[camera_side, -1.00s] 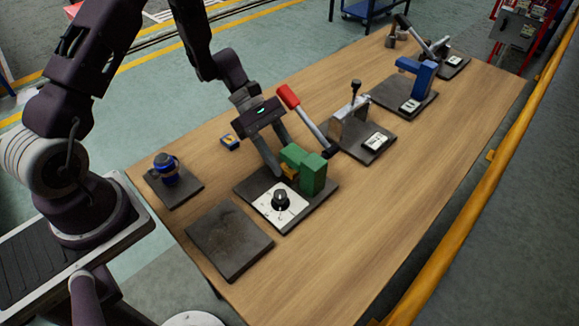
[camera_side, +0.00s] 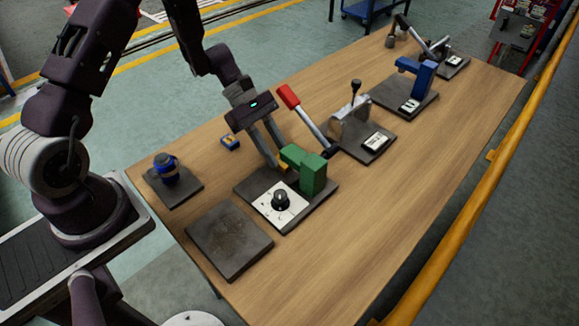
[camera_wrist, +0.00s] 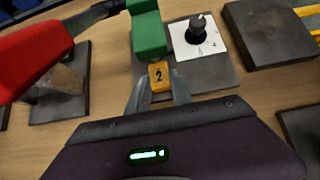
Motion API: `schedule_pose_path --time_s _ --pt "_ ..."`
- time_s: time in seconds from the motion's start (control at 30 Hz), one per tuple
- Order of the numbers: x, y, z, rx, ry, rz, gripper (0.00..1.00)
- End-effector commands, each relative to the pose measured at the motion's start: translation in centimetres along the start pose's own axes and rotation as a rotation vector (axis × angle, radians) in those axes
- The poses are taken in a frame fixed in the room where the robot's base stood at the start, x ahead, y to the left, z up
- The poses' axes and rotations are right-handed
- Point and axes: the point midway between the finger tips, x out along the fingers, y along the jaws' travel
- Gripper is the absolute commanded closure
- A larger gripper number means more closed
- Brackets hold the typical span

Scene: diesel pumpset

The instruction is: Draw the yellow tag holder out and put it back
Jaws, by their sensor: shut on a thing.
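The yellow tag holder (camera_wrist: 159,75), marked with a 2, sits between the fingertips of my gripper (camera_wrist: 158,88) in the wrist view. My gripper is shut on it. In the side view my gripper (camera_side: 276,157) is at the left end of the green block (camera_side: 313,175), and only a sliver of yellow shows there. The green block also shows in the wrist view (camera_wrist: 149,33), just beyond the tag holder. I cannot tell whether the tag holder still touches the block. A white dial plate with a black knob (camera_side: 280,200) shares the block's dark base plate (camera_side: 248,186).
A red-handled lever (camera_side: 290,98) stands close behind my gripper. A blue and yellow item (camera_side: 231,142) lies on the table to its left. A blue cylindrical part (camera_side: 167,170) stands on a plate, and a bare plate (camera_side: 229,240) lies in front. Open wood lies to the right.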

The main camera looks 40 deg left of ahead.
Motion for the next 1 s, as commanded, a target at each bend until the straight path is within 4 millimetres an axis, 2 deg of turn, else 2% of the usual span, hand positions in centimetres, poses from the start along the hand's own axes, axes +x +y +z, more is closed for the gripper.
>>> schedule_pose_path --time_s 0.7,0.87,1.0 --pt "-3.2 0.0 -3.1 0.001 -0.001 0.0 0.96" --pt "-3.5 0.0 -3.1 0.0 0.0 0.0 0.96" --pt "-4.4 0.0 -2.3 0.003 0.0 0.001 0.96"
